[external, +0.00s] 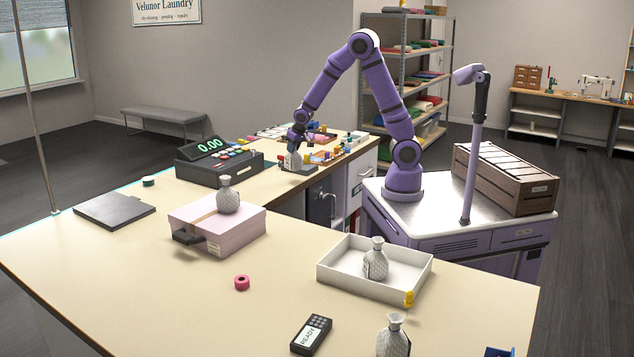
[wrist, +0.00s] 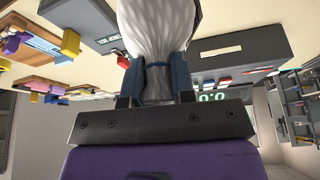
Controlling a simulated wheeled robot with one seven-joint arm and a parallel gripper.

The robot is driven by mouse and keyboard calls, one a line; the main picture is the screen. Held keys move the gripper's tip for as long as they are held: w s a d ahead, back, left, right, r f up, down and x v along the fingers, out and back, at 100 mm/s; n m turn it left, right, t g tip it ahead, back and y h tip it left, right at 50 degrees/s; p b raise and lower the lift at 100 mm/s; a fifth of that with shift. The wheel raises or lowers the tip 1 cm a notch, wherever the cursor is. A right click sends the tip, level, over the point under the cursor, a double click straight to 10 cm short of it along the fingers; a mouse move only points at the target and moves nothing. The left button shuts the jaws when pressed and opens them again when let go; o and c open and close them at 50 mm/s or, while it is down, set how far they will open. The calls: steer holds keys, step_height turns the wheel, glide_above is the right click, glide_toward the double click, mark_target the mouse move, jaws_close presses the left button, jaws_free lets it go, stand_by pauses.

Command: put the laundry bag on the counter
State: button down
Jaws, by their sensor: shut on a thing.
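My gripper (external: 298,146) is shut on a pale grey laundry bag (external: 293,161) at the far part of the counter (external: 130,245). In the wrist view the bag (wrist: 155,28) fills the top middle, its gathered neck between my gripper's dark fingers (wrist: 158,78). The bag is just above or on a dark flat item; I cannot tell whether they touch. Similar bags stand on a pink box (external: 190,228), in a white tray (external: 335,283), and at the counter's front edge; that last bag (external: 393,338) is cut off by the frame.
A cash register (external: 215,163) stands left of my gripper, and small colourful items lie to its right. A dark flat pad (external: 113,210), a pink tape roll (external: 242,283) and a card terminal (external: 311,335) lie on the counter. Bare counter shows between them.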

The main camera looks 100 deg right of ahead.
step_height(320, 180, down, 2)
steer(key=w+d+f, duration=0.2)
steer(key=w+d, duration=0.2)
steer(key=w, duration=0.3)
steer(key=w+d+f, duration=0.3)
steer(key=w+d, duration=0.1)
steer(key=w, duration=0.3)
steer(key=shift+f, duration=0.1)
steer(key=c, duration=0.9)
jaws_free()
steer(key=shift+c, duration=0.2)
